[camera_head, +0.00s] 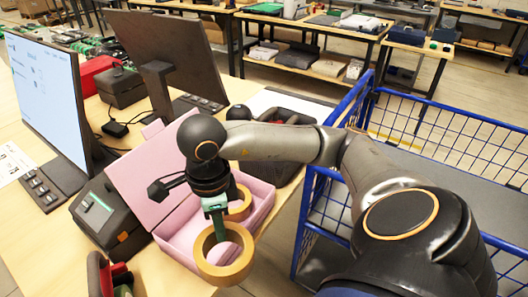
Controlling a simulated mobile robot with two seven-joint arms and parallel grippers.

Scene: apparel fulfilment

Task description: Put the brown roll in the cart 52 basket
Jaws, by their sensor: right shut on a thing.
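My right gripper (214,208) reaches in from the right over the pink open box (174,247). It points down and is shut on a brown roll (241,267), a wide tape-like ring. The held roll hangs at the box's front edge; I cannot tell whether it still touches the box. A second brown roll (242,208) is behind the gripper, inside the box and partly hidden. A blue wire cart (451,128) with a grey floor stands to the right of the table; no number 52 is readable. My left gripper is not in view.
A black label printer (112,222) stands left of the box, with two monitors (45,95) (165,60) behind. A red and dark object (112,280) lies at the bottom left. The cart's blue rim (330,172) rises beside the table. The visible cart floor looks clear.

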